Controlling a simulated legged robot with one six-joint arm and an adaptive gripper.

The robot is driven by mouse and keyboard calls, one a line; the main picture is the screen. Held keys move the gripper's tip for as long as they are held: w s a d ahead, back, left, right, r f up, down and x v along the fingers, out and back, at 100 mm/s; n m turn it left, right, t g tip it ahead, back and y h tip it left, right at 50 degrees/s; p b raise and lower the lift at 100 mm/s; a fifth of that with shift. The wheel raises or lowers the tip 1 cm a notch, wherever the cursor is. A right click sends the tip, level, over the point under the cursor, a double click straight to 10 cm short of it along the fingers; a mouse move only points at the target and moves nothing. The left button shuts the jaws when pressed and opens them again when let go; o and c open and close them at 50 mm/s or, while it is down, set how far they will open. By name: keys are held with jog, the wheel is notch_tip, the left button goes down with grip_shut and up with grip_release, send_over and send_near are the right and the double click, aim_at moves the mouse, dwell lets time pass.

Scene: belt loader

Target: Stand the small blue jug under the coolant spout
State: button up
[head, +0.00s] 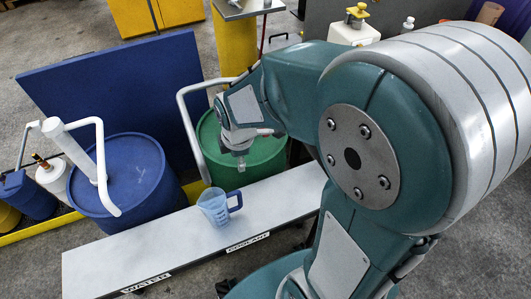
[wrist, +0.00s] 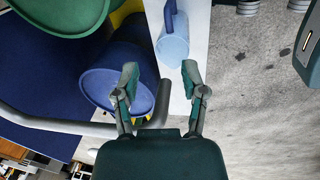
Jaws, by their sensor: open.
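The small blue jug (head: 212,207) stands upright on the white bench, handle to the right, behind the gap between the WATER and COOLANT labels. It also shows in the wrist view (wrist: 173,42), beyond my fingertips. My gripper (head: 240,163) is open and empty, above and behind the jug in the head view; its spread fingers show in the wrist view (wrist: 162,88). A white bent pipe (head: 188,118) by the green drum (head: 255,160) ends close behind the jug in the head view. I cannot tell whether the jug is directly beneath it.
The white bench (head: 120,255) carries a WATER label (head: 146,283) and a COOLANT label (head: 247,242). A blue drum (head: 125,170) with a white spout (head: 104,185) stands behind its left part. A blue panel (head: 110,85) rises behind. The bench's left part is clear.

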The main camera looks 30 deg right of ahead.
jog(key=s+d+r+m+t, duration=0.1)
jog(key=s+r+m+t, duration=0.2)
jog(key=s+r+m, duration=0.9)
notch_tip(320, 180, up, 3)
jog(key=m, duration=0.4)
jog(key=shift+d+f+t, duration=0.2)
jog(key=shift+d+t, duration=0.2)
